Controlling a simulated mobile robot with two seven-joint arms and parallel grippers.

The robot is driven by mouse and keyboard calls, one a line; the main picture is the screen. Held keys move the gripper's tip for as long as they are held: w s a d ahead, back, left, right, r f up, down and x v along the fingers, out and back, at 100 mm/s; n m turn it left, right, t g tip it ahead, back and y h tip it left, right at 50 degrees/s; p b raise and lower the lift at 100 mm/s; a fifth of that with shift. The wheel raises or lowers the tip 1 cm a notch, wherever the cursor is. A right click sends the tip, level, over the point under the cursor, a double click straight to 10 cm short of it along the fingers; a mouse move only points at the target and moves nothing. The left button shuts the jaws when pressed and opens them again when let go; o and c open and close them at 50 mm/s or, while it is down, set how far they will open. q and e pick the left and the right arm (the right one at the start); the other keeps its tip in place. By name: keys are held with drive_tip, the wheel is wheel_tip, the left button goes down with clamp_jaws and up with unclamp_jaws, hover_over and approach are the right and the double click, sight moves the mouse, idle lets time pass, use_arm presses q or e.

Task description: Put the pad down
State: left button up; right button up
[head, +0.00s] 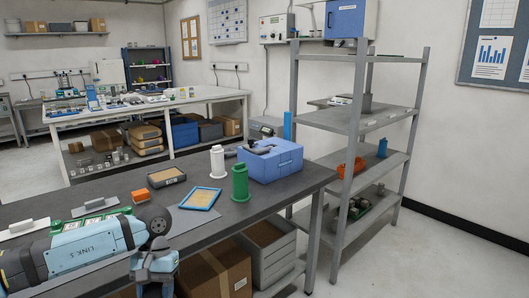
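A flat tan pad-like piece with a blue rim (201,198) lies on the dark bench top (282,185). Behind it, to the left, lies a dark flat piece with a tan edge (166,177). I cannot tell which of them, if either, is the pad. My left arm reaches in from the lower left over the bench's front edge, and its wrist bends down out of the bottom of the picture. Its gripper fingers do not show, so anything held there is hidden. My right gripper is out of view.
A green cylinder (240,182), a white cylinder (217,162) and a blue case (270,160) stand at the bench's right end. An orange block (141,196) sits near my arm. A grey metal shelf (355,125) stands right of the bench.

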use_arm(q)
drive_tip(key=s+r+p, duration=0.4)
drive_tip(key=r+p, duration=0.7)
drive_tip(key=s+r+p, duration=0.3)
drive_tip(key=r+p, duration=0.8)
drive_tip(key=shift+s+p, duration=0.3)
drive_tip(key=shift+s, duration=0.1)
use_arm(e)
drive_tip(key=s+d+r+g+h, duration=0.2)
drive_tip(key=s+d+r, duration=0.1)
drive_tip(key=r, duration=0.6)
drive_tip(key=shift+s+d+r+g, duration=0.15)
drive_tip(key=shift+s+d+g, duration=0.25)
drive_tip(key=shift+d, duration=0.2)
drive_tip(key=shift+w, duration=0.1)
